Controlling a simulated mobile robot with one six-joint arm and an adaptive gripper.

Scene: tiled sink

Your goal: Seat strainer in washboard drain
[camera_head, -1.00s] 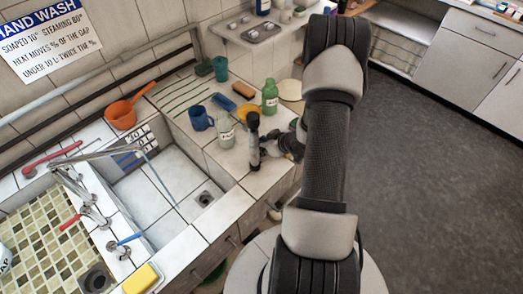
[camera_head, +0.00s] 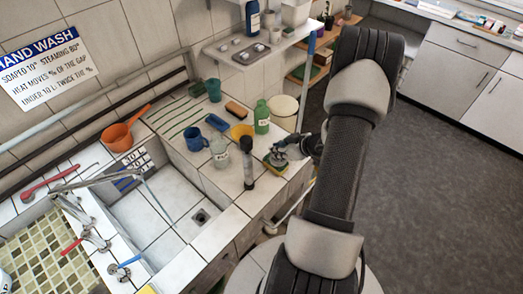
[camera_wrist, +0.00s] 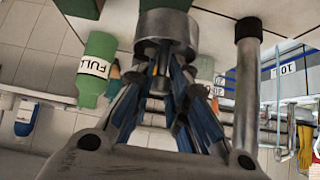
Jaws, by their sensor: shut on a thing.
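My gripper (camera_head: 285,150) is at the right end of the tiled counter. In the wrist view my gripper (camera_wrist: 168,75) is shut on a grey metal cylindrical piece, apparently the strainer (camera_wrist: 167,28), held at the fingertips. In the head view the strainer (camera_head: 279,158) is small and partly hidden by the fingers.
A dark-topped upright cylinder (camera_head: 248,165) stands just left of my gripper. A faucet (camera_head: 85,180) reaches over the basin's left side. The basin floor is clear.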

